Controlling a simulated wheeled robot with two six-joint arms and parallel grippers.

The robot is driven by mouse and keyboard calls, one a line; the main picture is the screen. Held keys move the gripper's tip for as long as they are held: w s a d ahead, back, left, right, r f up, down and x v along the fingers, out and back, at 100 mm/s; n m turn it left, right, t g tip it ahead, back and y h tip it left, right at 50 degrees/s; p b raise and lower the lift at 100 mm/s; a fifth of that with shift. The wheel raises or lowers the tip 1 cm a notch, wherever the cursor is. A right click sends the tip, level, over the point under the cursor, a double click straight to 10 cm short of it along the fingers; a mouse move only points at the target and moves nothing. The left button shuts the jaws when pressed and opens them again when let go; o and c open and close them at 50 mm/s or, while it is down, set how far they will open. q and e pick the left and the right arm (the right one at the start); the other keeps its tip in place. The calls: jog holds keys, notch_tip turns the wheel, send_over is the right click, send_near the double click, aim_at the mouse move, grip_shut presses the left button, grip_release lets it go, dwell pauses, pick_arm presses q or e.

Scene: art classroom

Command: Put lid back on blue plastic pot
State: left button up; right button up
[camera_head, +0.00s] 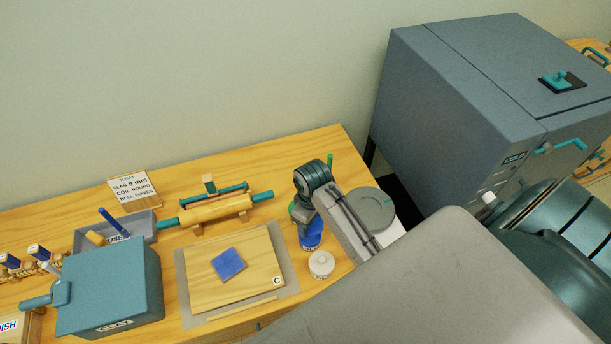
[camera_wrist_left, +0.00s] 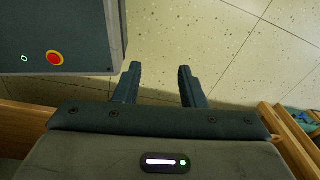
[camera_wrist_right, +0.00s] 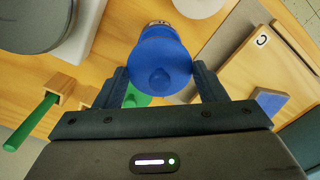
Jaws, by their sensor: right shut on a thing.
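The blue plastic pot (camera_head: 311,243) stands on the wooden table in the head view, with a label on its front. My right gripper (camera_head: 302,212) reaches down over it and hides its top. In the right wrist view a round blue lid (camera_wrist_right: 160,75) with a central knob sits between the two fingers of my right gripper (camera_wrist_right: 161,85), which is shut on it. Blue and a label show just beyond the lid; I cannot tell whether lid and pot touch. My left gripper (camera_wrist_left: 158,85) is open and empty above the speckled floor.
A white round jar (camera_head: 320,265) stands close in front of the pot, and something green (camera_wrist_right: 135,97) is beside it. A grey disc (camera_head: 371,210) lies to the right. A board (camera_head: 205,290) with a blue square, a rolling pin (camera_head: 215,210) and a teal clay box (camera_head: 110,285) are left.

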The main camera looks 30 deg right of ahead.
aim_at(311, 226)
jog(key=shift+s+f, duration=0.1)
jog(key=shift+f, duration=1.65)
jog(key=shift+f+b, duration=0.3)
jog(key=shift+f, duration=0.6)
pick_arm(q)
jog(key=shift+w+d+f, duration=0.1)
jog(key=shift+w+f, duration=0.2)
jog(key=shift+w, duration=0.05)
jog(key=shift+r+p, duration=0.3)
jog(key=shift+r, duration=0.05)
pick_arm(e)
jog(key=shift+f, duration=0.2)
